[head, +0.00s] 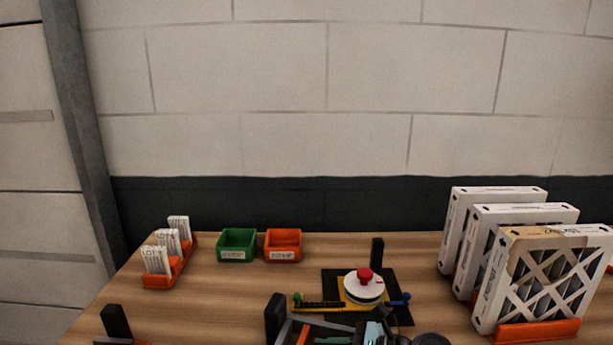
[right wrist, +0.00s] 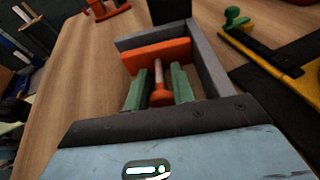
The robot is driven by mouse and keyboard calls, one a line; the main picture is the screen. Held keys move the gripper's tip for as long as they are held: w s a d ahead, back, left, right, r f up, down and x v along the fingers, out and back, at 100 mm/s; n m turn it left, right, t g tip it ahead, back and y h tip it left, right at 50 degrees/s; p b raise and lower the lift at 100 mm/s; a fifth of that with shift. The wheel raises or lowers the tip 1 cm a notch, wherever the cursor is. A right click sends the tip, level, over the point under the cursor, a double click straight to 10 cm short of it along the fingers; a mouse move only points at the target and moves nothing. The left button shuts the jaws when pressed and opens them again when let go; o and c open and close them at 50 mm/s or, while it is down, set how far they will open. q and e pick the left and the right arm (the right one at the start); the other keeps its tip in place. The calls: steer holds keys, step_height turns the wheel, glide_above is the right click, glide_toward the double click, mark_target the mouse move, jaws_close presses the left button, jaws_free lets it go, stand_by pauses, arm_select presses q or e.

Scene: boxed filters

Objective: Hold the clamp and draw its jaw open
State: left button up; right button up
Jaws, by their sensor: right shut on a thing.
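The clamp has a grey frame (right wrist: 210,65) with an orange jaw (right wrist: 155,55) inside it, seen in the right wrist view. A thin rod with an orange knob (right wrist: 161,97) runs back from the jaw. My right gripper (right wrist: 159,82) has its two green fingers on either side of the rod and knob, shut on them. In the head view the clamp's grey frame (head: 284,333) shows at the bottom edge, with the right gripper (head: 335,341) partly cut off. The left gripper is not in view.
Behind the clamp, a white disc with a red knob (head: 365,275) sits on a black and yellow fixture (head: 340,275). Boxed filters (head: 540,270) stand in orange racks at the right. Green (head: 237,254) and orange (head: 283,255) bins stand at the back. The table's left middle is clear.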

steer(key=o, duration=0.8)
steer(key=shift+o, duration=0.2)
steer(key=v, duration=1.2)
steer(key=shift+s, duration=0.1)
